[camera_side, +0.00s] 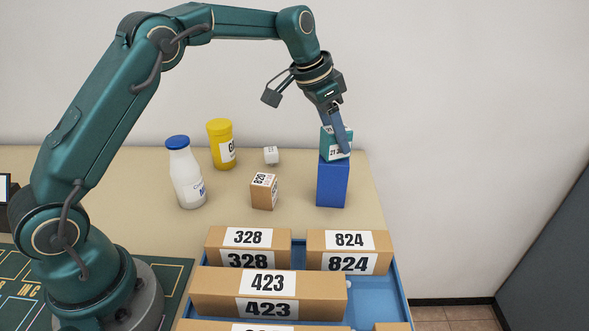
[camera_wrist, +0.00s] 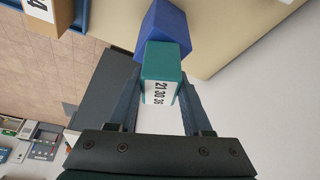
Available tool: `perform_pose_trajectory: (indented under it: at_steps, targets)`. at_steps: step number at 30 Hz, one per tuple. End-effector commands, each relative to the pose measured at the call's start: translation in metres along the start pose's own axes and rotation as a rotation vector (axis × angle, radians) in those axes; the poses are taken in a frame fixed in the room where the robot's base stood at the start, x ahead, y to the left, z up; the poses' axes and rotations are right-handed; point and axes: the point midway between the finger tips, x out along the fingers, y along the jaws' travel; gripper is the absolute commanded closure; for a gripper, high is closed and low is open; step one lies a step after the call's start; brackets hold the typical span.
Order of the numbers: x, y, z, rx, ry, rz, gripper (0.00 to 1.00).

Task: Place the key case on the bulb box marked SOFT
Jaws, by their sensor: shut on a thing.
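My gripper (camera_side: 341,146) is shut on a small teal box (camera_side: 327,142) with a white label. In the wrist view the teal box (camera_wrist: 163,62) sits between both fingers, and its label reads about "21 30 35". A plain blue box (camera_side: 332,184) stands upright on the table directly below it. The teal box is at the blue box's top; I cannot tell whether it rests there or hovers slightly. The blue box also shows in the wrist view (camera_wrist: 165,27). No SOFT marking is readable, and I cannot tell which thing is the key case.
Left on the beige table (camera_side: 225,195) are a white bottle (camera_side: 186,175), a yellow jar (camera_side: 220,150), a small white cube (camera_side: 271,155) and a cardboard box marked 820 (camera_side: 263,192). A blue tray (camera_side: 393,290) in front holds several numbered cartons. The table's right edge is close to the blue box.

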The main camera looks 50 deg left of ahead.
Motion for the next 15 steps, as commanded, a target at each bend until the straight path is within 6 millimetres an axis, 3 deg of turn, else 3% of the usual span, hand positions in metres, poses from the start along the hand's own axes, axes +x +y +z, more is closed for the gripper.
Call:
perform_pose_trajectory:
  at_steps: [5,6,8,15]
  targets:
    - [0.0029,-0.0001,0.0010,0.000,0.001,0.000,1.00]
    - [0.0029,-0.0001,0.0010,0.000,0.001,0.000,0.39]
    - [0.0028,-0.0001,0.0009,0.000,0.001,0.000,0.20]
    - [0.0028,-0.0001,0.0010,0.000,0.000,0.000,0.20]
